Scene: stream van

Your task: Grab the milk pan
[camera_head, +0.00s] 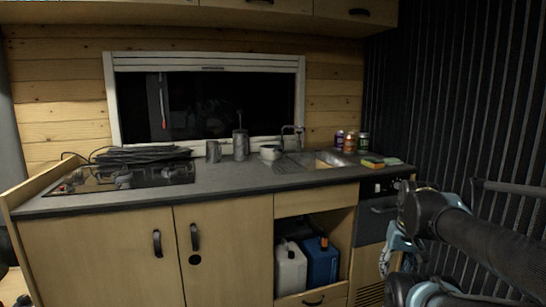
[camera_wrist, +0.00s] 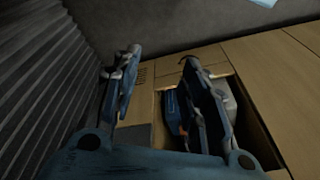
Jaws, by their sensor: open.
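A small, light grey, round vessel (camera_head: 270,152) stands on the counter just left of the sink in the head view. It looks like the milk pan, but it is too small to be sure. A grey mug-like vessel (camera_head: 213,151) and a taller grey canister (camera_head: 240,145) stand to its left. My gripper (camera_wrist: 161,58) is open and empty in the wrist view, its two fingers well apart. In the head view it is low at the right, in front of the cabinet and away from the vessels. The wrist view shows no pan.
The counter (camera_head: 225,182) carries a hob (camera_head: 122,176) with dark cables at left. A sink (camera_head: 325,158), several small jars (camera_head: 349,144) and a sponge (camera_head: 372,162) are at right. Below is an open cubby with white (camera_head: 290,268) and blue (camera_head: 320,263) canisters. A ribbed dark wall (camera_head: 450,95) bounds the right.

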